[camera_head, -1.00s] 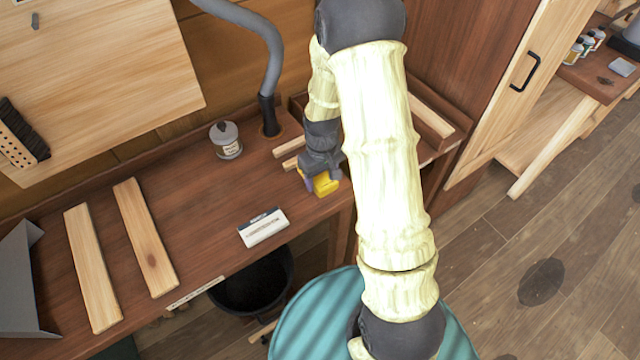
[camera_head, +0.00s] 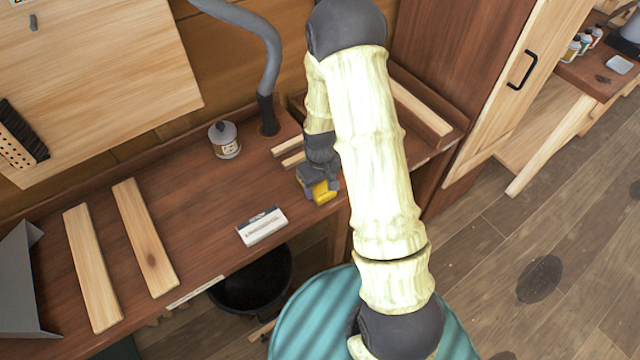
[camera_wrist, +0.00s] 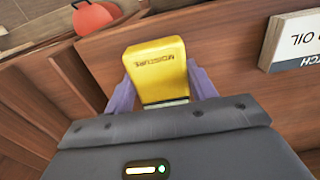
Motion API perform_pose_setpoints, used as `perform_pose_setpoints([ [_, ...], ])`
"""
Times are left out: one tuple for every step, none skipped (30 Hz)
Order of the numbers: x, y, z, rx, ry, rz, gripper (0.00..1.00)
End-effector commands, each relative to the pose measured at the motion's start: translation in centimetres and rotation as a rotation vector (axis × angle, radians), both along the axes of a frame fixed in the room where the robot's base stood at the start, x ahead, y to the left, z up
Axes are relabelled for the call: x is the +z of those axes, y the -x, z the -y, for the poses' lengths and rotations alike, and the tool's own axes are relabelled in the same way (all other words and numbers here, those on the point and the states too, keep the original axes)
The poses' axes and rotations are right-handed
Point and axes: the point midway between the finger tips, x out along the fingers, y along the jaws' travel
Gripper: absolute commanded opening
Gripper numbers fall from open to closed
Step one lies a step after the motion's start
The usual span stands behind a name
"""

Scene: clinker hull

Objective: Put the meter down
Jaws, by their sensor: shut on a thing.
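The yellow meter (camera_wrist: 158,72), with "MOISTURE" printed on it, is between the two purple-grey fingers of my gripper (camera_wrist: 162,90) in the wrist view. My gripper (camera_head: 320,186) is shut on it. In the head view the meter (camera_head: 324,193) shows as a small yellow piece under the gripper, near the front edge at the right part of the brown bench (camera_head: 190,215). I cannot tell whether the meter touches the bench top. Part of it is hidden by the gripper.
A white labelled box (camera_head: 262,227) lies left of the gripper near the front edge. A lidded jar (camera_head: 224,140) and a grey hose (camera_head: 268,115) stand behind. Two planks (camera_head: 145,237) lie at the left. Bare bench lies between the planks and the box.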

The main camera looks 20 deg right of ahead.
Motion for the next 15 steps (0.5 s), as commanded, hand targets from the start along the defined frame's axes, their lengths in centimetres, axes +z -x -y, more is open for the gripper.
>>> perform_pose_setpoints([
  [-0.11, 0.0, 0.0, 0.0, 0.0, 0.0, 0.6],
  [-0.07, 0.0, 0.0, 0.0, 0.0, 0.0, 0.66],
  [-0.07, 0.0, 0.0, 0.0, 0.0, 0.0, 0.74],
  [-0.07, 0.0, 0.0, 0.0, 0.0, 0.0, 0.78],
  [-0.07, 0.0, 0.0, 0.0, 0.0, 0.0, 0.78],
  [-0.06, 0.0, 0.0, 0.0, 0.0, 0.0, 0.78],
  [-0.06, 0.0, 0.0, 0.0, 0.0, 0.0, 0.78],
  [-0.06, 0.0, 0.0, 0.0, 0.0, 0.0, 0.78],
  [-0.06, 0.01, 0.0, 0.0, 0.0, 0.0, 0.78],
  [-0.06, 0.01, 0.0, 0.0, 0.0, 0.0, 0.78],
  [-0.05, 0.01, 0.0, 0.0, 0.0, 0.0, 0.78],
  [-0.01, 0.0, 0.0, 0.0, 0.0, 0.0, 0.78],
  [0.06, 0.0, 0.0, 0.0, 0.0, 0.0, 0.78],
  [0.17, 0.0, 0.0, 0.0, 0.0, 0.0, 0.78],
  [0.39, -0.01, 0.0, 0.0, 0.0, 0.0, 0.78],
])
